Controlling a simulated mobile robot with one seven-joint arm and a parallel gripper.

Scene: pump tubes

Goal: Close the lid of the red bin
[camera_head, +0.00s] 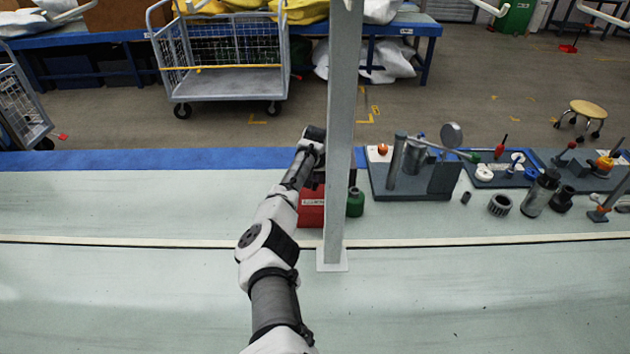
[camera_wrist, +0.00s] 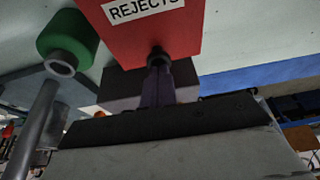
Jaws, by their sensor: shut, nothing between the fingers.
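The red bin (camera_head: 312,208) stands on the pale bench, partly hidden behind my arm and a grey post. Its red front with a "REJECTS" label (camera_wrist: 146,8) fills the top of the wrist view. A dark grey panel, likely the lid (camera_wrist: 122,88), shows beside the red front in the wrist view; its exact angle is unclear. My gripper (camera_wrist: 158,58) is shut and empty, its fingertips close to the edge of the red front. I cannot tell whether they touch it. In the head view the fingers are mostly hidden near the bin.
A green container (camera_head: 355,202) stands just right of the bin; it also shows in the wrist view (camera_wrist: 66,38). The upright grey post (camera_head: 341,120) is close by my arm. A pump rig (camera_head: 412,185) and loose parts occupy the bench's right. The bench's left is clear.

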